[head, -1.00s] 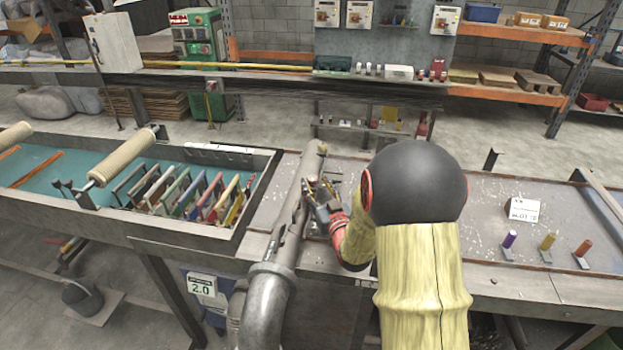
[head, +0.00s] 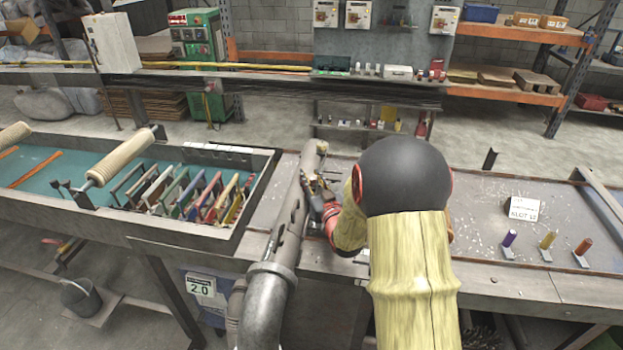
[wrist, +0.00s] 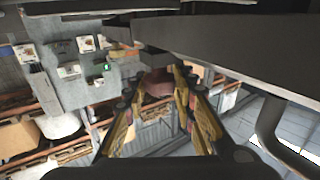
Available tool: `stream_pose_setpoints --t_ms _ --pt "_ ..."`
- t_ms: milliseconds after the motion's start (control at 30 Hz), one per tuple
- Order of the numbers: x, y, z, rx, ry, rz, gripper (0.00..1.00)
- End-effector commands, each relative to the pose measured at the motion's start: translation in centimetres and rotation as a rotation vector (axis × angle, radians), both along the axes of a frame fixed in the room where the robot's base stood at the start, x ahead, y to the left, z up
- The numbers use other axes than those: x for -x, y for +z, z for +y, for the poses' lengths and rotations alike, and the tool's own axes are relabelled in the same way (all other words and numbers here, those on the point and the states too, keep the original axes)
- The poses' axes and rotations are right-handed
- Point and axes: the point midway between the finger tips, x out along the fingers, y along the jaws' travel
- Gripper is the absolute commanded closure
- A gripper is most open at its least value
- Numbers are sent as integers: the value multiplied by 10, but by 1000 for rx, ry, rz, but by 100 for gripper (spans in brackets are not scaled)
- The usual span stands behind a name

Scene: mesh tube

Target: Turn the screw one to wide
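The grey tube (head: 290,215) runs from the elbow pipe at the front up to the back of the bench, with dark slots along its side. My gripper (head: 320,187) is at the right side of the tube, close to its upper part. In the wrist view, my gripper's yellow-padded fingers (wrist: 160,85) stand apart. A reddish-brown rounded piece (wrist: 158,82) shows between or behind the tips; I cannot tell whether they touch it. A large dark grey beam-like surface (wrist: 230,50) passes close above the fingers. No screw can be made out clearly; my arm and gripper hide part of that area.
A teal-lined tray (head: 60,212) with several coloured plates lies left of the tube. Purple (head: 509,238), yellow (head: 548,241) and red-brown (head: 583,247) pegs stand at the right. A white card (head: 524,209) is behind them. The bench between my arm and the pegs is mostly clear.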

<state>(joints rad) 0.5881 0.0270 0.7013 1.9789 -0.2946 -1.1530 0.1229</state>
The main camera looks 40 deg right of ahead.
Motion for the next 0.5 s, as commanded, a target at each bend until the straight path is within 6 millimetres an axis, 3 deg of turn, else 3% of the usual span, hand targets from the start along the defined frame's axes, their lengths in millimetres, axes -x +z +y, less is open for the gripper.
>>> stream_pose_setpoints --t_ms 400,500 --pt "0 0 0 0 0 0 99" --pt "0 0 0 0 1 0 100"
